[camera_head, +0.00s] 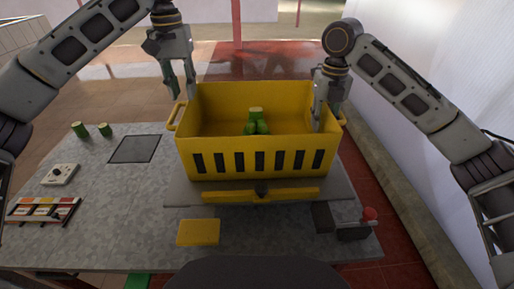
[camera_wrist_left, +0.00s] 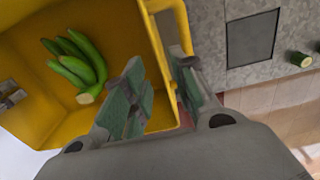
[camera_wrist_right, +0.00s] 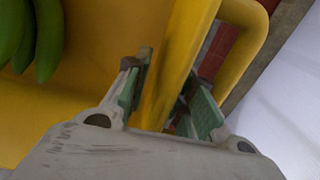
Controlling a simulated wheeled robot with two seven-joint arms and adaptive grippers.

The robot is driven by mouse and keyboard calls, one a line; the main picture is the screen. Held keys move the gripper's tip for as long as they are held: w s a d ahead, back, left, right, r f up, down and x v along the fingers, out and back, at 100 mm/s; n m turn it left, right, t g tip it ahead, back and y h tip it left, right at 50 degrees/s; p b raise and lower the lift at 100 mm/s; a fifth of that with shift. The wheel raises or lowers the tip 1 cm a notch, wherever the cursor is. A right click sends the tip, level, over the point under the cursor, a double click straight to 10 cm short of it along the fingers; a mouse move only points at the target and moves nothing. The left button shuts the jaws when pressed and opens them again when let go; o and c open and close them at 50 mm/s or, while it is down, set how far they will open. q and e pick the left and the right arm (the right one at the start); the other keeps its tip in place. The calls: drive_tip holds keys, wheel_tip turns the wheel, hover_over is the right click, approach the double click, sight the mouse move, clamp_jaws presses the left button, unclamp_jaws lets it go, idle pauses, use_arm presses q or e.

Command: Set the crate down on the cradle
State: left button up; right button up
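The yellow crate (camera_head: 225,142) is upright over a grey platform with a yellow front bar (camera_head: 290,194), which looks like the cradle. Whether its bottom touches the platform cannot be told. Green bananas (camera_head: 257,122) lie inside it and also show in the left wrist view (camera_wrist_left: 75,65). My left gripper (camera_head: 181,95) straddles the crate's left wall near the far corner, one finger inside and one outside, and looks shut on it. My right gripper (camera_head: 326,122) straddles the right wall the same way, with the wall filling its gap in the right wrist view (camera_wrist_right: 168,82).
The grey table (camera_head: 120,215) carries green pieces (camera_head: 92,130), a dark square (camera_head: 134,149), a white device (camera_head: 60,175) and a colour strip (camera_head: 44,209) at left. A yellow block (camera_head: 198,232) lies in front. A white wall stands at right.

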drive_tip(key=shift+r, duration=0.2)
idle(0.5)
use_arm(q)
drive_tip(key=shift+r, duration=0.1)
use_arm(e)
drive_tip(key=shift+r, duration=5.75)
